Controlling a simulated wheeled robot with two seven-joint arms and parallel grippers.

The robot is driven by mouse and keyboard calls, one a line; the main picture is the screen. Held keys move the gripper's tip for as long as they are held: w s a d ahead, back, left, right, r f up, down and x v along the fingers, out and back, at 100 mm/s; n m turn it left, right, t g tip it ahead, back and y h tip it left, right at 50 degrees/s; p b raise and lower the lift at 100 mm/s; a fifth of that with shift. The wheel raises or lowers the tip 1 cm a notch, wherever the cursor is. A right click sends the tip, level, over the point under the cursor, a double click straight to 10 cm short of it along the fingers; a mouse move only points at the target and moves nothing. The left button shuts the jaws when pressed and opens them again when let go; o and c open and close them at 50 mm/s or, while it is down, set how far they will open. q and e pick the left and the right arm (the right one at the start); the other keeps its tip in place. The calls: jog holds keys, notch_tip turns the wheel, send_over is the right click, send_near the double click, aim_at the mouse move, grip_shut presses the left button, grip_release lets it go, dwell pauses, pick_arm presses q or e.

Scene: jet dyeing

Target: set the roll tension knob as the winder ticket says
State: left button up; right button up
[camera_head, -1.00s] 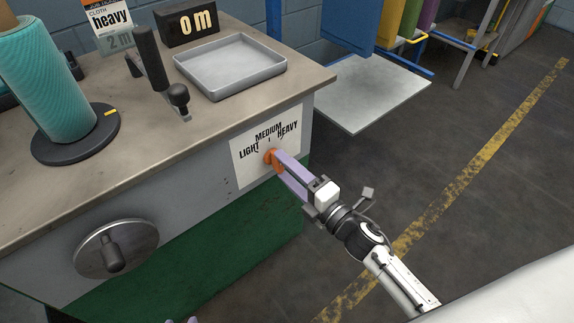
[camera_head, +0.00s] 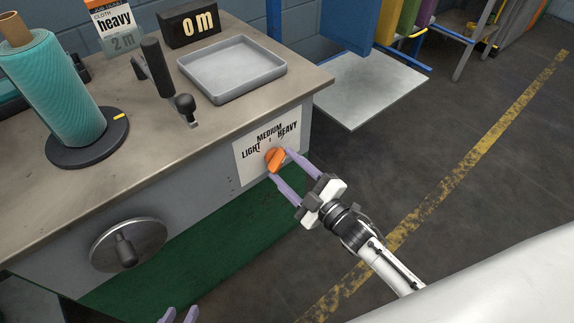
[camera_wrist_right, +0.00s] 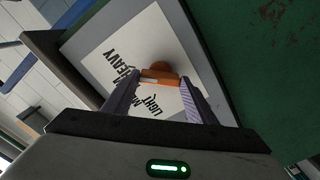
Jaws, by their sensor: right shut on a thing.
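The orange roll tension knob (camera_head: 275,160) sits on a white dial plate (camera_head: 244,169) marked LIGHT, MEDIUM and HEAVY. Its bar slants up to the right, on the HEAVY side in the head view. My right gripper (camera_head: 279,163) is shut on the knob, one finger on each side; the knob (camera_wrist_right: 160,76) also shows between the fingers in the right wrist view. The winder ticket (camera_head: 112,22) stands at the back of the bench and reads cloth heavy, 2 m. My left gripper (camera_head: 180,315) shows only its fingertips at the bottom edge, apart and empty.
On the bench are a teal cloth roll (camera_head: 58,92), a black lever (camera_head: 157,68), a grey tray (camera_head: 232,70) and a counter (camera_head: 188,24) reading 0 m. A handwheel (camera_head: 128,245) projects from the front.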

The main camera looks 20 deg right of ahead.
jog(key=shift+m, duration=0.4)
jog(key=o, duration=1.1)
jog(key=shift+c, duration=0.2)
jog(key=shift+s, duration=0.1)
jog(key=p+v, duration=0.1)
jog(key=v, duration=0.9)
jog(key=shift+p, duration=0.3)
jog(key=shift+d, duration=0.1)
